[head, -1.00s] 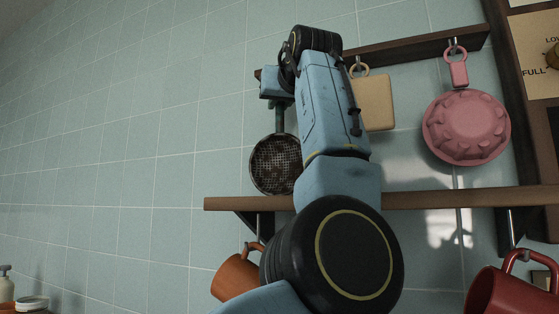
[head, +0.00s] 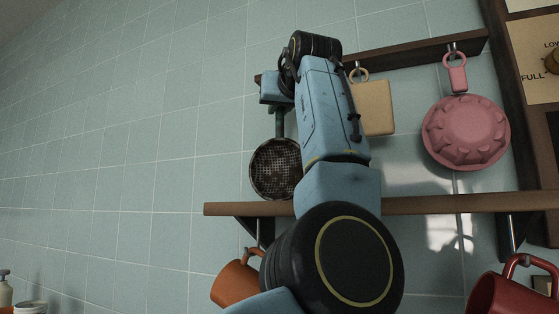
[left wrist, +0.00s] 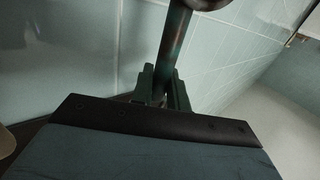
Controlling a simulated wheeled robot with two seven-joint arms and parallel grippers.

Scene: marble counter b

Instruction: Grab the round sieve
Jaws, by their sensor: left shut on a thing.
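The round sieve (head: 276,168) has a dark mesh bowl and hangs below my left gripper (head: 279,108) in the head view, just above the shelf at the left end of the rail. My left gripper is shut on the sieve's handle; its fingers (left wrist: 161,92) close around the handle (left wrist: 175,42) in the left wrist view. The upper part of the handle and its hook are hidden behind my left wrist in the head view. My right gripper is not in view.
A dark rail (head: 420,50) holds a hanging tan board (head: 377,106) and a pink pan-like item (head: 466,132). A wooden shelf (head: 450,203) runs below. An orange mug (head: 235,284) and a red mug (head: 500,294) hang under it. The tiled wall at left is clear.

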